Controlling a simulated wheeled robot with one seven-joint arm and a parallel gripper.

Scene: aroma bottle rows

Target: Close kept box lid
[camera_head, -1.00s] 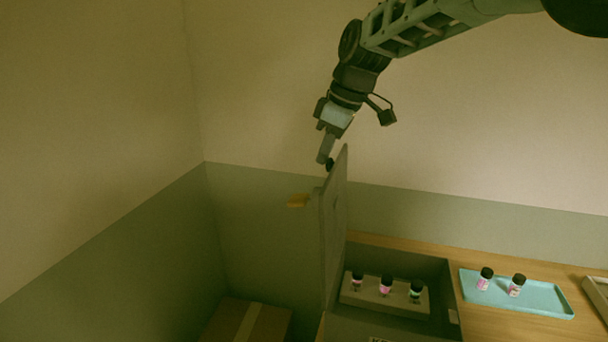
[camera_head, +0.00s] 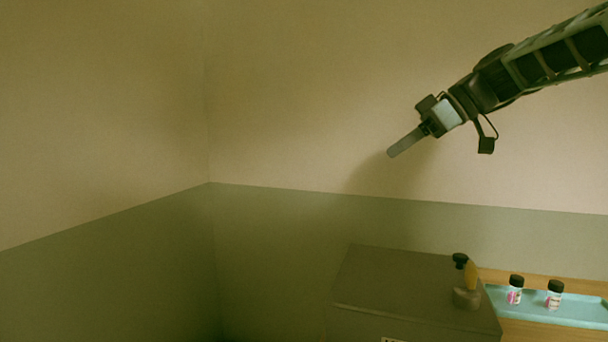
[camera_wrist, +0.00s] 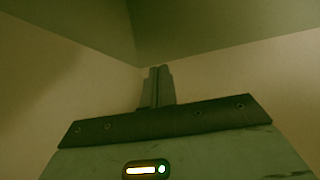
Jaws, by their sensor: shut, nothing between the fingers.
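The grey box (camera_head: 415,326) stands at the lower right of the head view. Its lid (camera_head: 395,280) lies flat across the top, so the box's inside is hidden. A yellow tab on a rounded grey mount (camera_head: 466,298) stands up near the lid's right edge, with a dark knob beside it. My gripper (camera_head: 391,153) is in the air well above the lid, apart from it, pointing down and left. Its fingers are together and hold nothing. The wrist view shows the shut fingers (camera_wrist: 157,88) against bare walls.
A light blue tray (camera_head: 575,312) with two small dark-capped bottles, one left (camera_head: 515,290) and one right (camera_head: 554,295), sits on the wooden table (camera_head: 545,333) right of the box. The air around my gripper is clear, with walls behind.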

